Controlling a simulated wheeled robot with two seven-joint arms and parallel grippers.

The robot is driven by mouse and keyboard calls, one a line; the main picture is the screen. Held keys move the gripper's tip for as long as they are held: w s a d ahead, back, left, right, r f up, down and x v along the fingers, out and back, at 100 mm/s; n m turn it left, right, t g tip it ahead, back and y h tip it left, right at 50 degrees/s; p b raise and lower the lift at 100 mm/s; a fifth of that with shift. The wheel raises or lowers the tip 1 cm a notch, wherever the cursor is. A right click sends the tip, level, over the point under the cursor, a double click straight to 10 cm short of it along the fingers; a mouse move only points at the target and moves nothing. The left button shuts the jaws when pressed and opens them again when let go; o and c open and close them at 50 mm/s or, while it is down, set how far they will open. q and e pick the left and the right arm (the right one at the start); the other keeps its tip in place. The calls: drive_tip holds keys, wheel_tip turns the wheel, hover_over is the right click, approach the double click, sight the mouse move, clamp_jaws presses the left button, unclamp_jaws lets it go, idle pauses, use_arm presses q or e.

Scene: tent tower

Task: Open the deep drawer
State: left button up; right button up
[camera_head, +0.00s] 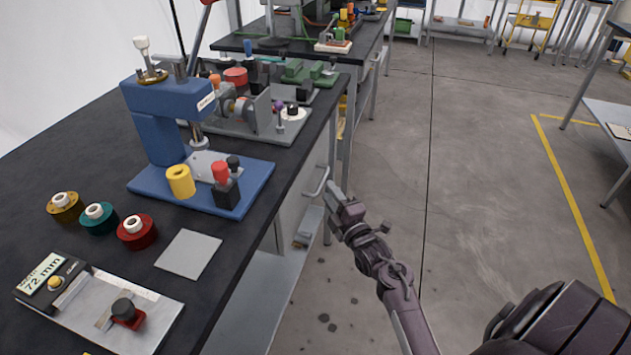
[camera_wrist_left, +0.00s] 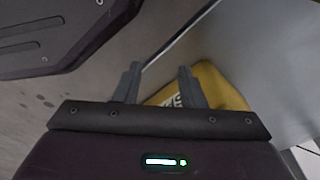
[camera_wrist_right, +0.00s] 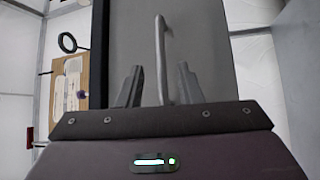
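The grey drawer front (camera_wrist_right: 205,50) fills the middle of the right wrist view, with an upright-looking bar handle (camera_wrist_right: 160,60) on it. In the head view the grey drawer unit (camera_head: 291,208) is under the black bench's right edge, and its handle (camera_head: 320,184) shows at the side. My right gripper (camera_wrist_right: 158,78) is open, with the handle between its two fingers in this view; I see no grip on it. It also shows in the head view (camera_head: 335,192), close to the handle. My left gripper (camera_wrist_left: 159,72) is open and empty; it is not in the head view.
A yellow object (camera_wrist_left: 215,85) lies beyond my left fingers. The floor (camera_head: 480,180) to the right is clear.

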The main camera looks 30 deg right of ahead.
sight(322, 181)
drive_tip(key=w, duration=0.5)
drive_tip(key=shift+w+d+r, duration=0.15)
drive_tip(key=shift+d+r, duration=0.05)
drive_tip(key=shift+r, duration=0.05)
clamp_jaws()
